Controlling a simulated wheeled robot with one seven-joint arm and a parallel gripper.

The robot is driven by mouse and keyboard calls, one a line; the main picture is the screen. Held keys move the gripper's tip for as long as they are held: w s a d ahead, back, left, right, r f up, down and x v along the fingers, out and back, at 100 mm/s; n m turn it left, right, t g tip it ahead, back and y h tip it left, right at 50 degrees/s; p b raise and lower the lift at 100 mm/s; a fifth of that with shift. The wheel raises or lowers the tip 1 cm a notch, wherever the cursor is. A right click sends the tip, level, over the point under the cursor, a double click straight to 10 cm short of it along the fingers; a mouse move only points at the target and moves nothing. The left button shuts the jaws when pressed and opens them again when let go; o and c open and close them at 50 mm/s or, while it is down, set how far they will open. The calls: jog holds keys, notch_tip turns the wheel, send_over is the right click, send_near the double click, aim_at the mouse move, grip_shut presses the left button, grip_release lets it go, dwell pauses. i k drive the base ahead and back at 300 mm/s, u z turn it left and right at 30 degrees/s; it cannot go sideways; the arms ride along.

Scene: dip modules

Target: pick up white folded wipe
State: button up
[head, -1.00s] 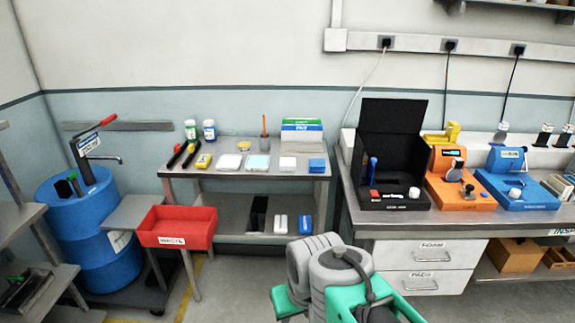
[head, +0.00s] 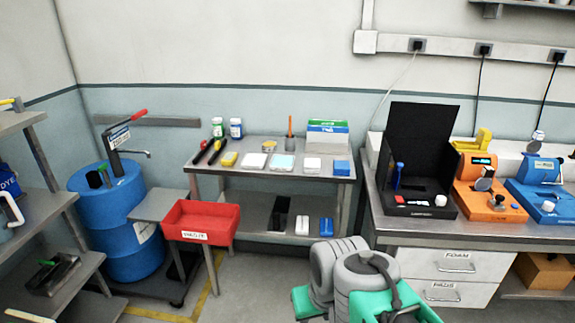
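A small white flat piece (head: 312,163) lies near the right end of the grey metal table (head: 205,166), beside a blue folded piece (head: 341,167). It looks like the white folded wipe, but it is small at this distance. Two other pale flat items lie to its left: a white one (head: 254,160) and one with a light blue top (head: 283,161). I cannot make out their exact kind. My gripper is not visible, so its state is not shown.
The table also bears bottles, a yellow item, an orange stick and a green-white box (head: 327,133). A red waste bin (head: 201,220) stands in front, left of a grey-and-green form low in view. A blue drum (head: 105,225) is at left, a workbench (head: 470,234) at right.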

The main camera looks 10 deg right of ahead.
aim_at(311, 165)
jog(key=z, duration=0.1)
jog(key=i, duration=1.3)
jog(key=u, duration=0.55)
jog(key=i, duration=1.1)
jog(key=u, duration=0.35)
